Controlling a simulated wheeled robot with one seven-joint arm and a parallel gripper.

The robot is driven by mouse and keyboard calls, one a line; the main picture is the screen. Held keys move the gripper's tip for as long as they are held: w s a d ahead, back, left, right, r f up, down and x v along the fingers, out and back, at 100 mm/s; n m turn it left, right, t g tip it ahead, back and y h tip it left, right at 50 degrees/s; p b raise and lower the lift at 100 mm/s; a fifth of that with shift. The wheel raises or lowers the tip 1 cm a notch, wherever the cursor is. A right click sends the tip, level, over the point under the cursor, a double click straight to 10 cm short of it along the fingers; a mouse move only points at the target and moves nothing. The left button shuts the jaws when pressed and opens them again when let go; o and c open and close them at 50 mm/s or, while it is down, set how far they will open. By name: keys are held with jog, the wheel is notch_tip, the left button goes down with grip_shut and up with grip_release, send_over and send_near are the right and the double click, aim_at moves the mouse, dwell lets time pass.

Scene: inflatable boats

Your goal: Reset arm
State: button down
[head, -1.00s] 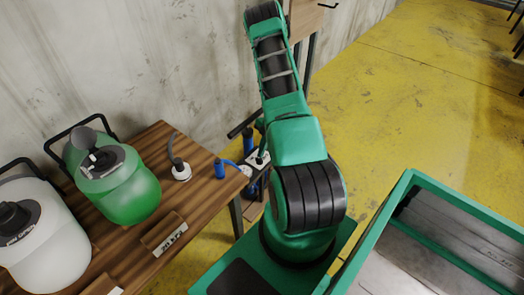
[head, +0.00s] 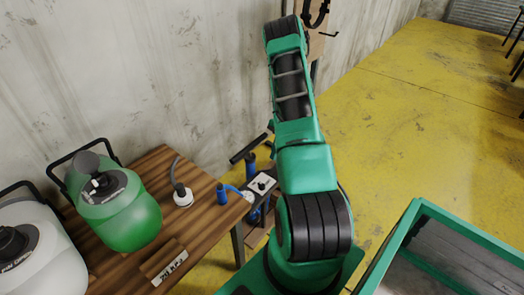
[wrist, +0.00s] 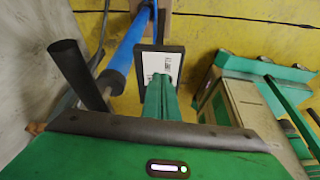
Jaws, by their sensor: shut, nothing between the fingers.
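My green and black arm (head: 305,150) rises from my base in the head view and reaches up toward the top edge. My gripper (wrist: 160,88) shows in the wrist view as green fingers held together, with nothing between them. It points down over a white label plate in a dark frame (wrist: 150,66); I cannot tell whether they touch. In the head view, the fingers cannot be made out clearly.
A wooden table (head: 205,235) at left holds a green tank (head: 125,215), a white tank (head: 45,265) and small parts. A blue pump (head: 252,165) with a black handle (wrist: 75,72) stands by the wall. Open yellow floor (head: 420,110) lies at right.

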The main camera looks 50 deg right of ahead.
jog(key=shift+r, duration=0.15)
jog(key=s+a+r+m+h, duration=0.1)
jog(key=a+r+m, duration=0.35)
jog(key=r, duration=0.45)
jog(key=s+a+r+m+h, duration=0.1)
jog(key=s+a+r+m, duration=0.15)
jog(key=a+r, duration=0.45)
jog(key=a+r+m+h, duration=0.15)
jog(key=r+m, duration=0.35)
jog(key=r, duration=0.6)
jog(key=s+a+r+m, duration=0.4)
jog(key=s+a+m, duration=0.2)
jog(key=s, duration=0.5)
jog(key=s+a+r+m, duration=0.5)
jog(key=s+a, duration=0.3)
jog(key=s, duration=0.3)
jog(key=shift+s+a+m, duration=0.15)
jog(key=shift+a+m, duration=0.15)
jog(key=shift+m, duration=0.3)
jog(key=shift+a+h, duration=0.1)
jog(key=shift+h, duration=0.15)
